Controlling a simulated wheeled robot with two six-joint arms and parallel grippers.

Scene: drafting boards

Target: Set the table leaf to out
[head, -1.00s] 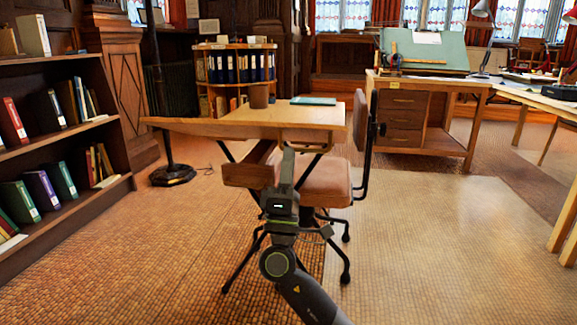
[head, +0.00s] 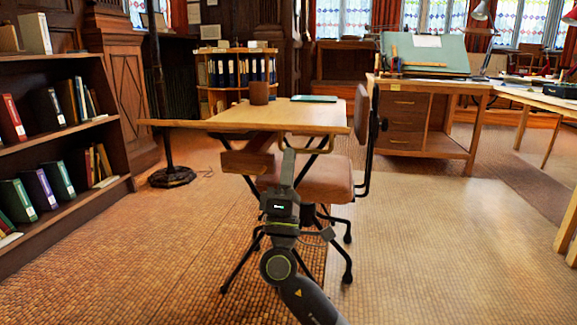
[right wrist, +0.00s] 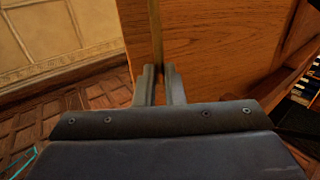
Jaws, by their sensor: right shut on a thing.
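The wooden table (head: 225,119) stands ahead on crossed dark legs, its top roughly level. I cannot make out where the leaf joins the top. My right gripper (head: 288,152) reaches up to the near edge. In the right wrist view its fingers (right wrist: 160,80) are shut on the brass bar (right wrist: 155,35), against a brown wooden panel (right wrist: 215,50). Part of the bar is hidden by the fingers. My left gripper is out of view.
A brown cup (head: 259,93) and a teal book (head: 313,98) rest on the tabletop. A swivel chair (head: 325,180) stands close at the right. A bookshelf (head: 85,128) is at the left. The floor at front right is clear.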

